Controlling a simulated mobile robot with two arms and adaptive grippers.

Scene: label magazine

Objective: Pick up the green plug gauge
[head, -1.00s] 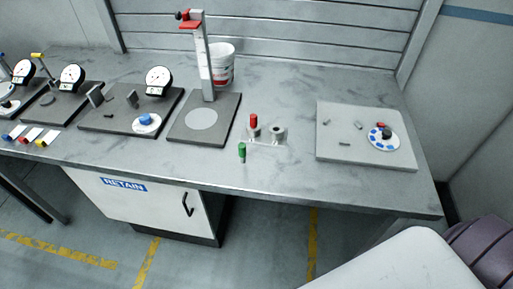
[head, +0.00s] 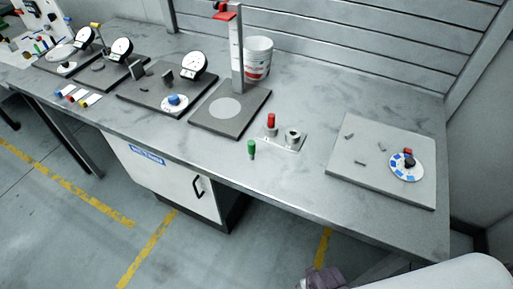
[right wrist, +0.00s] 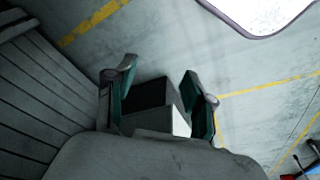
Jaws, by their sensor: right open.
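The green plug gauge (head: 251,149) stands upright on the grey bench near its front edge, in front of the small metal holder plate (head: 292,146). A red plug gauge (head: 271,121) stands at the left of that plate, beside a metal ring (head: 293,136). My right gripper (right wrist: 160,72) shows in the right wrist view with its two green-padded fingers apart and nothing between them. It is away from the green gauge, which that view does not show. My left gripper is in neither current view.
A grey board (head: 350,176) with a round blue-marked dial and small parts lies at the right. A dark stand base (head: 205,115) with a post is left of the gauges. A white bucket (head: 258,60) stands behind. Clear bench lies around the green gauge.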

